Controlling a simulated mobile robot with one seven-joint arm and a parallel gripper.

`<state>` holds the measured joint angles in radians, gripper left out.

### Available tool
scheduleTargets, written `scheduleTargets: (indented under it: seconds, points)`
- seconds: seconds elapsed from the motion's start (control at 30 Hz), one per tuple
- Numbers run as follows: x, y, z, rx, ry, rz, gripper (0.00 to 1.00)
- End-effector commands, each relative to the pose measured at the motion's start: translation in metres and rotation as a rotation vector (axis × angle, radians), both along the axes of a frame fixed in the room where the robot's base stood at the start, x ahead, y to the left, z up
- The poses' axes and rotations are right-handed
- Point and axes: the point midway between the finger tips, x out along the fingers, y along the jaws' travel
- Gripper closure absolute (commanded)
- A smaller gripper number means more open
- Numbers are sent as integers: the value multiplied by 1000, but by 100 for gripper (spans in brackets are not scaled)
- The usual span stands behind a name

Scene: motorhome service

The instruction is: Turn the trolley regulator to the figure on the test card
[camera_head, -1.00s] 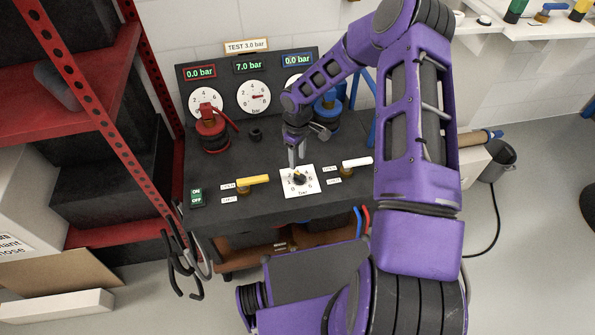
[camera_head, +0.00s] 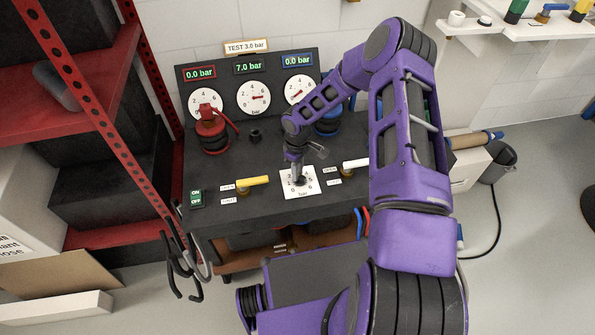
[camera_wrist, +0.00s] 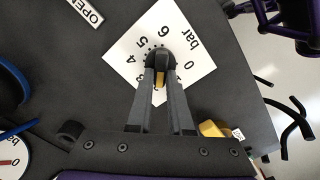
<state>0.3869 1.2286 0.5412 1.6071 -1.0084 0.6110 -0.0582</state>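The test card (camera_head: 247,46) above the bench panel reads TEST 3.0 bar. The trolley regulator is a dark knob (camera_wrist: 160,62) with a yellow mark, on a white dial plate (camera_head: 309,190) numbered in bar. My gripper (camera_wrist: 160,76) is down at the knob, one finger on each side of it, with the yellow mark between them. The gap is narrow; I cannot tell whether the fingers press on the knob. They hide part of the scale, so the exact setting is unclear. The middle display (camera_head: 249,66) reads 7.0 bar; the left (camera_head: 200,72) and right (camera_head: 297,60) read 0.0 bar.
A yellow-handled valve (camera_head: 253,181) stands left of the dial and a white-handled valve (camera_head: 355,164) right of it. An ON/OFF switch (camera_head: 196,198) is at the bench's left end. A red coupling (camera_head: 212,132) and a blue coupling (camera_head: 328,122) stand behind.

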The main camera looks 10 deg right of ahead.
Motion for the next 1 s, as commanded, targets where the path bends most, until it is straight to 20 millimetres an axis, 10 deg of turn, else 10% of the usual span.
scheduleTargets:
  seconds: [1.0]
  points:
    - [3,-3,-2,-2,-4,-361,100]
